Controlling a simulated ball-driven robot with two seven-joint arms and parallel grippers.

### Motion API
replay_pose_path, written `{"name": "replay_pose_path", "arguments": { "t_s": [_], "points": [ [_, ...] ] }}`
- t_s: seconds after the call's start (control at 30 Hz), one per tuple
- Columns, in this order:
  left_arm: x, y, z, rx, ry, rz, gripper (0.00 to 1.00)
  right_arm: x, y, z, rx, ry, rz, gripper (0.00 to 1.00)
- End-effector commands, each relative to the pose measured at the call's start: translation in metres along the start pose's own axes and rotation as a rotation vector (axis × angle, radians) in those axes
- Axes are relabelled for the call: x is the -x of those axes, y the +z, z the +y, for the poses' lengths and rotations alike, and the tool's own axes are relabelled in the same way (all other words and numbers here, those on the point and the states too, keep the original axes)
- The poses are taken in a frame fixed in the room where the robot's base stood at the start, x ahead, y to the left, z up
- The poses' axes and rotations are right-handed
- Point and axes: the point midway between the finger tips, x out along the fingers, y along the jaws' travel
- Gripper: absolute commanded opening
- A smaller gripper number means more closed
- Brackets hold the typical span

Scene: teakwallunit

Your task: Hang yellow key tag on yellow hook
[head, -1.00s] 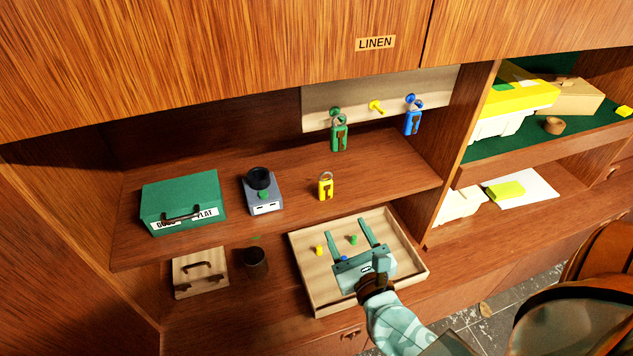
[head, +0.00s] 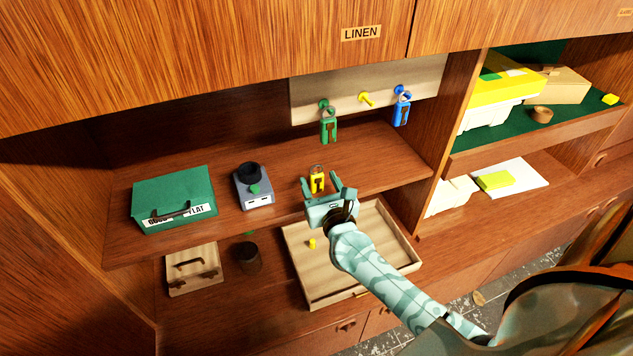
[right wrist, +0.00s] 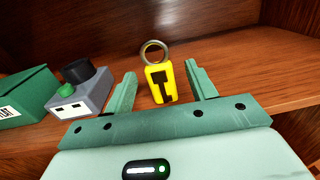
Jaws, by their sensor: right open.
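The yellow key tag (head: 317,182) stands upright on the shelf, with a metal ring at its top. In the right wrist view the yellow key tag (right wrist: 161,84) shows a dark key mark and lies between and beyond the fingertips. My right gripper (head: 331,185) is open around the near side of the tag, and its fingers do not touch it in the wrist view. The yellow hook (head: 366,98) on the pale back panel is empty. It sits between a green hook and a blue hook. My left gripper is not in view.
A green tag (head: 328,129) and a blue tag (head: 401,113) hang on the neighbouring hooks. A grey device (head: 256,193) and a green box (head: 173,197) stand left on the shelf. A wooden tray (head: 299,284) and a dark cup (head: 247,258) are below.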

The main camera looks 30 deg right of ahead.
Motion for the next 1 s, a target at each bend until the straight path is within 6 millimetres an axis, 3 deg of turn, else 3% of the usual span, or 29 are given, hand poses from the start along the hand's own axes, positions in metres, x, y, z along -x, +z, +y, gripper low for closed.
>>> {"name": "replay_pose_path", "arguments": {
  "t_s": [0.13, 0.4, 0.57, 0.6, 1.0],
  "points": [
    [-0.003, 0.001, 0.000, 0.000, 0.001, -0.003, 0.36, -0.021, -0.002, 0.001, 0.001, -0.001, 0.000, 0.56],
    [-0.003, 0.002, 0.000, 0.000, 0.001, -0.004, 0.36, -0.025, -0.001, 0.001, 0.001, 0.000, 0.000, 0.56],
    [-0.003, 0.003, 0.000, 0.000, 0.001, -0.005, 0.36, -0.025, -0.001, 0.001, 0.001, 0.000, 0.000, 0.12],
    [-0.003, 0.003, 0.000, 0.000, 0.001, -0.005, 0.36, -0.025, -0.001, 0.001, 0.001, 0.000, 0.000, 0.09],
    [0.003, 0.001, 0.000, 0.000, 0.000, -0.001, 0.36, -0.024, 0.009, 0.001, 0.000, 0.000, -0.002, 0.09]
  ]
}}
